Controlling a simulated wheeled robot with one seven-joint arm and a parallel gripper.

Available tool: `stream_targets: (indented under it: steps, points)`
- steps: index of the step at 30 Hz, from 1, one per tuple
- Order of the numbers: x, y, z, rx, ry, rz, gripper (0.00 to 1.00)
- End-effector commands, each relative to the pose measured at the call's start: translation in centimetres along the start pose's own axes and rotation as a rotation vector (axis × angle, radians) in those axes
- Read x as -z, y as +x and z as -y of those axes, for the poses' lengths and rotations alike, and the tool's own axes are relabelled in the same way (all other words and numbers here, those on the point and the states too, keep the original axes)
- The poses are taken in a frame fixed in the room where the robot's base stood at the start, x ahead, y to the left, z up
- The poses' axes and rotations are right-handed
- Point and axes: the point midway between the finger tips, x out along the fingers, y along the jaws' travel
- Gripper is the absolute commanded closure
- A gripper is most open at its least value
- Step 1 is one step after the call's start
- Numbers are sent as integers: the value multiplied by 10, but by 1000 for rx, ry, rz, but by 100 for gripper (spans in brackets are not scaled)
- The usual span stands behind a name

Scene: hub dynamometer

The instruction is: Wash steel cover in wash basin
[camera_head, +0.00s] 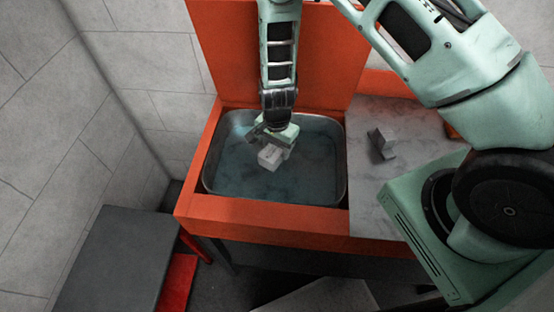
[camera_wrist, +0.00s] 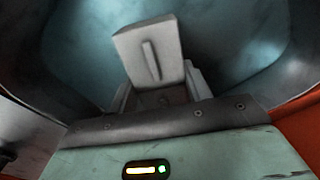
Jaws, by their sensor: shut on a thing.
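The wash basin (camera_head: 225,185) is a steel tub set in an orange stand, with bluish water or a bluish floor inside. My gripper (camera_head: 274,148) is over the basin, pointing down into it. It is shut on a pale grey block-like piece with a slot or ridge on its face, which appears to be the steel cover (camera_head: 270,158). The cover also shows in the wrist view (camera_wrist: 150,52), held at the fingertips with the basin behind it. I cannot tell whether the cover touches the water.
A marble-like counter (camera_head: 375,205) adjoins the basin on the right, with a small grey bracket-like part (camera_head: 381,143) on it. An orange panel (camera_head: 225,50) rises behind the basin. A dark grey box or table (camera_head: 115,260) stands at lower left by the tiled wall.

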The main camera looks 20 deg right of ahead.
Motion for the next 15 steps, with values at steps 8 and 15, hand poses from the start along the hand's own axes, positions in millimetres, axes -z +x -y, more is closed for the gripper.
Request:
stream_targets:
  steps: [8, 15]
  points:
    - [0, -24, 0, 2, 0, -1, 86]
    - [0, -42, 0, 1, 0, -1, 86]
